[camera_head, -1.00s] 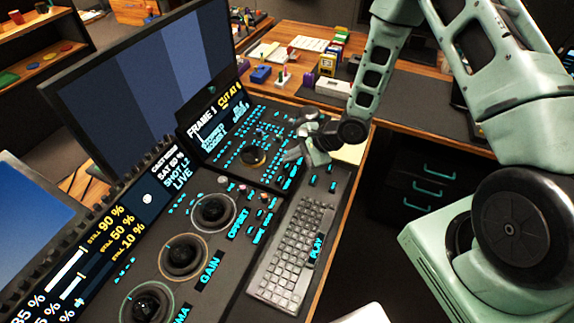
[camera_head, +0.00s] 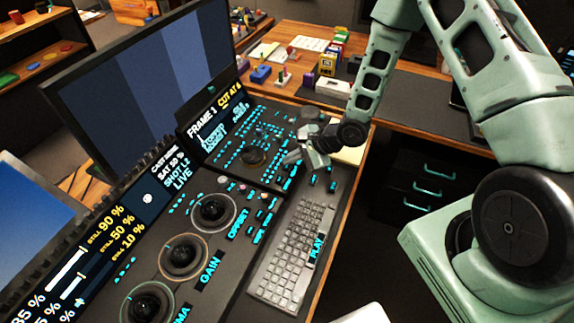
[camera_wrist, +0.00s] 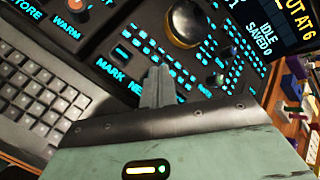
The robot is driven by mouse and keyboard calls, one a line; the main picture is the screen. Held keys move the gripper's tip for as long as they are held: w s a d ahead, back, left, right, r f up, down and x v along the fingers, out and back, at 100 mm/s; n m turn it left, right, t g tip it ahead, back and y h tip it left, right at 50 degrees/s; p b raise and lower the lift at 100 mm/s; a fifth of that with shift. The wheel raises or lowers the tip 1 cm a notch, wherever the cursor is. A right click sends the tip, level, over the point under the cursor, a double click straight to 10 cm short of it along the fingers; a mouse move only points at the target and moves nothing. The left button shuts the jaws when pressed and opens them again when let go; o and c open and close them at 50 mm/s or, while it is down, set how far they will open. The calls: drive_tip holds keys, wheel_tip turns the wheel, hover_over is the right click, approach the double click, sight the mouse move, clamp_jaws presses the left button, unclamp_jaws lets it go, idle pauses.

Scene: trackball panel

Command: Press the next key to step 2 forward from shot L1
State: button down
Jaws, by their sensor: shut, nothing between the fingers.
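The control panel (camera_head: 268,175) carries several small blue-lit keys. In the wrist view, a label starting "NE" (camera_wrist: 135,88) shows beside the MARK label (camera_wrist: 110,69); my fingers hide the rest of it and most of the key area there. My gripper (camera_wrist: 158,72) is shut and empty, its fingertips over the panel right by that label. Whether the tips touch a key cannot be told. In the head view my gripper (camera_head: 291,157) is at the panel's right part. The side display (camera_head: 180,172) appears to read SHOT L2, LIVE.
A second display (camera_head: 213,122) reads FRAME 1 and CUT AT 6. The keyboard (camera_head: 293,250) lies below my gripper in the head view. A trackball (camera_wrist: 183,25) and more lit keys are close to the fingers. A large monitor (camera_head: 150,80) stands behind.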

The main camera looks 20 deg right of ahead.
sight(291, 169)
drive_tip(key=shift+f, duration=0.5)
idle(0.4)
drive_tip(key=shift+r, duration=0.15)
drive_tip(key=shift+r+p, duration=0.8)
drive_tip(key=shift+p, duration=0.1)
drive_tip(key=shift+r, duration=0.1)
wheel_tip(291, 169, up, 5)
drive_tip(key=p, duration=0.5)
idle(0.6)
